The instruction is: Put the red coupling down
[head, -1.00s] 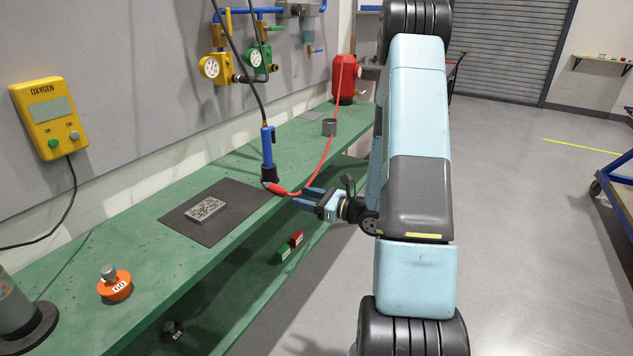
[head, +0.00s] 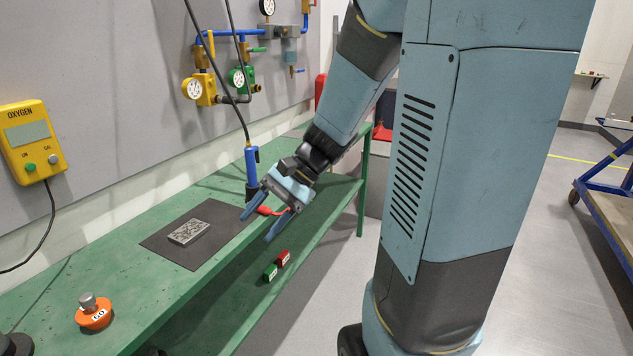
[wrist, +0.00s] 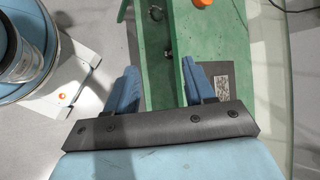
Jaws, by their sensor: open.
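The red coupling (head: 264,210) shows on the end of the red hose at the bench's front edge, beside the foot of the blue torch (head: 251,172). My gripper partly hides it, so I cannot tell whether it rests on the bench. My gripper (head: 256,228) is open, its blue fingers pointing down and left in front of the bench edge. In the wrist view, the gap between the fingers (wrist: 158,66) is empty and the coupling is not seen.
The green bench (head: 150,285) holds a dark mat (head: 212,243) with a speckled plate (head: 189,232) and an orange knobbed piece (head: 94,315). Red and green blocks (head: 277,266) lie on the lower shelf. A blue-framed cart (head: 610,175) stands at the right.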

